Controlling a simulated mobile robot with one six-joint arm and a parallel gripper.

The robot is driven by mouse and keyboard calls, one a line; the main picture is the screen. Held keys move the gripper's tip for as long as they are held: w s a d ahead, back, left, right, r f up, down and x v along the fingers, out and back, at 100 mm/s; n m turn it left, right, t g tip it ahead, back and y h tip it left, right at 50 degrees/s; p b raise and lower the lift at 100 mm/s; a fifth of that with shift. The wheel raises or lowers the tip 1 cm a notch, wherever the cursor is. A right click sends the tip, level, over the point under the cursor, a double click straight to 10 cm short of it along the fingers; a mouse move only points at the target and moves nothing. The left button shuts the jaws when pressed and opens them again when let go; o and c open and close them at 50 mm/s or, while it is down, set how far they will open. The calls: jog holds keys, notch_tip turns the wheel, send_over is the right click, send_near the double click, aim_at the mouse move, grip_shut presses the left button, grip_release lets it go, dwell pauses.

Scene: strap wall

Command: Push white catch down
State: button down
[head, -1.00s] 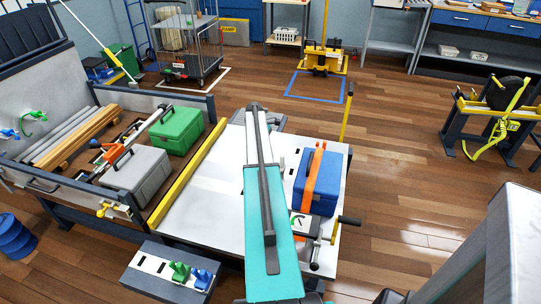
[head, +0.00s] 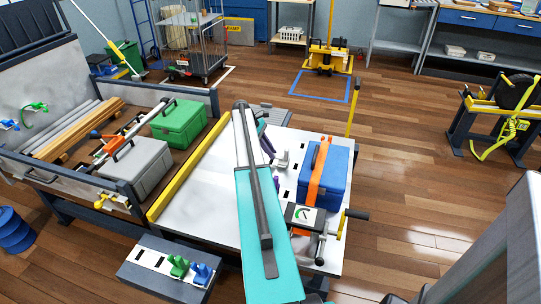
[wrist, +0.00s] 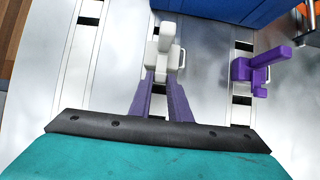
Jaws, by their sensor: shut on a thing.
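The white catch (wrist: 165,44) stands on a slotted pale rail in the wrist view, just below the blue box. It also shows in the head view (head: 282,159), right of my arm. My gripper (wrist: 163,76) reaches it with two purple fingers, shut on its near part; the exact contact is hard to see. The gripper is partly hidden behind my arm in the head view (head: 267,147). A purple catch (wrist: 250,70) stands on the rail to the right in the wrist view, apart from my fingers.
A blue box (head: 337,180) under an orange strap (head: 319,170) stands right of the white catch. A dial unit with a crank (head: 304,217) is nearer. A yellow bar (head: 190,166) edges the white table on the left. Another slotted rail (wrist: 80,50) is left in the wrist view.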

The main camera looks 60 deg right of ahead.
jog(key=shift+s+a+f, duration=0.15)
jog(key=shift+a+f, duration=0.05)
dwell(0.3)
jog(key=c, duration=1.6)
grip_release()
jog(key=shift+c, duration=0.2)
jog(key=shift+d+r, duration=0.1)
jog(key=shift+r, duration=0.1)
